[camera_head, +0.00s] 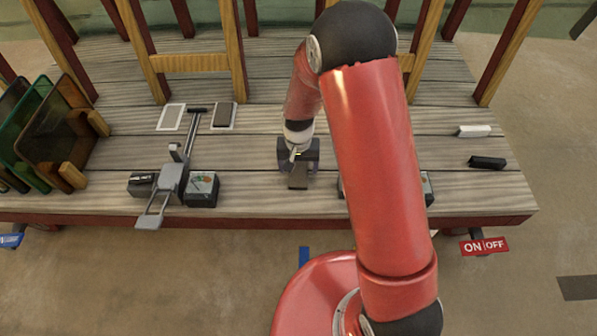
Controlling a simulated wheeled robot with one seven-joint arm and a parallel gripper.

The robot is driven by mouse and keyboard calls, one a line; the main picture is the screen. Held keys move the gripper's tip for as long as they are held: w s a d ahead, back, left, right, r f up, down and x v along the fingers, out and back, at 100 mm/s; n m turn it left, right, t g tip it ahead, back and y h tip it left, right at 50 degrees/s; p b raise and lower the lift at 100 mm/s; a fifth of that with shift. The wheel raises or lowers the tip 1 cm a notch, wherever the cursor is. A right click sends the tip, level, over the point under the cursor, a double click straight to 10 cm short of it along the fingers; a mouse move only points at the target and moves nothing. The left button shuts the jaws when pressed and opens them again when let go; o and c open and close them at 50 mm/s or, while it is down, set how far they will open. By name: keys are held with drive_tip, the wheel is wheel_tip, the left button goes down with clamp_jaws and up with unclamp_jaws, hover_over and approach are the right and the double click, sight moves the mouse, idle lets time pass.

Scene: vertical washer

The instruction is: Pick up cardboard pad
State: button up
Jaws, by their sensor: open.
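No item is plainly a cardboard pad. The closest matches are two thin flat rectangles on the wooden table: a dark brown-grey one with a pale edge (225,116) and a light grey one with a white border (170,117). They lie left of my gripper and further back, on either side of a grey lever's dark handle. My gripper (298,168) points down over the middle of the table and is open. A grey piece shows at its fingers; I cannot tell whether it is part of the gripper or a thing beneath it.
A grey lever device (172,183) with dark boxes beside it stands front left. A rack of upright coloured panels (50,130) is at far left. A white block (474,131) and a black block (487,162) lie at right. My red arm hides the table's right-middle part.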

drive_tip(key=shift+f, duration=0.5)
drive_tip(key=c, duration=1)
